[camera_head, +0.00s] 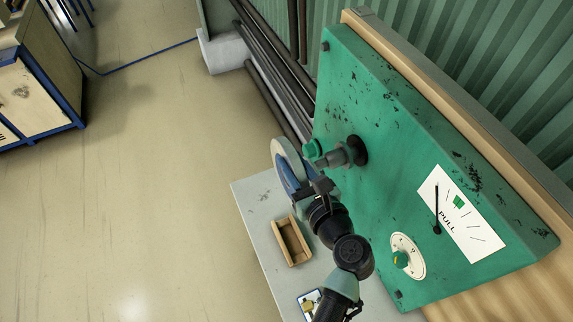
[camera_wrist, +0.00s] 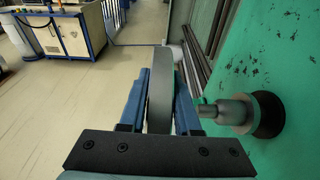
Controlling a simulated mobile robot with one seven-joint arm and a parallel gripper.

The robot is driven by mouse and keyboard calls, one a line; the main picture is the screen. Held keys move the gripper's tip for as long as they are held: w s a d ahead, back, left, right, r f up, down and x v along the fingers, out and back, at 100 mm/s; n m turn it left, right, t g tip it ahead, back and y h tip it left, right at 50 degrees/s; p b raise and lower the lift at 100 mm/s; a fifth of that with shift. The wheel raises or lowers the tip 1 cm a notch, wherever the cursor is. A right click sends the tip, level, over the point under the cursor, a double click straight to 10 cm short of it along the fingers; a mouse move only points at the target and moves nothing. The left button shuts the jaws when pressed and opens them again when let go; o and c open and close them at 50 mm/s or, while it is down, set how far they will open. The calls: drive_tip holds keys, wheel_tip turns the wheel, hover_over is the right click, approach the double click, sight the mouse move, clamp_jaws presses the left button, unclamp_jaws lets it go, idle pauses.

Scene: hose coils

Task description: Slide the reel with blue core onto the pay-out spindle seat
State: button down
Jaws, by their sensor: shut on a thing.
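The reel (camera_head: 279,153) shows as a pale grey disc standing on edge, with blue on its near side. I cannot tell whether that blue is its core or a finger. In the wrist view the reel (camera_wrist: 159,92) is edge-on between the blue fingers of my gripper (camera_wrist: 160,80), which is shut on it. The pay-out spindle (camera_head: 340,156) is a grey stub on a black flange, sticking out left from the green panel. The spindle (camera_wrist: 228,111) lies right of the right finger. The reel is beside its free end; contact is unclear.
Below is a grey table (camera_head: 258,196) with an open wooden box (camera_head: 292,241) and a small card-like item (camera_head: 310,301). The green panel (camera_head: 400,140) carries a PULL gauge (camera_head: 461,214) and a dial (camera_head: 407,256). Dark pipes (camera_head: 277,72) run behind.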

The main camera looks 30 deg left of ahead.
drive_tip(key=w+d, duration=0.2)
drive_tip(key=w, duration=0.1)
drive_tip(key=shift+d+r, duration=0.15)
drive_tip(key=shift+r, duration=0.2)
idle(0.6)
drive_tip(key=shift+w+d, duration=0.1)
idle(0.5)
drive_tip(key=shift+w+d+b, duration=0.5)
drive_tip(key=shift+w+d, duration=0.4)
drive_tip(key=shift+w, duration=0.25)
drive_tip(key=shift+w+d+b, duration=0.5)
drive_tip(key=shift+w+d, duration=0.4)
drive_tip(key=shift+w, duration=0.2)
drive_tip(key=shift+w+d+b, duration=0.5)
drive_tip(key=shift+w+d, duration=0.2)
drive_tip(key=shift+w, duration=0.2)
idle(0.5)
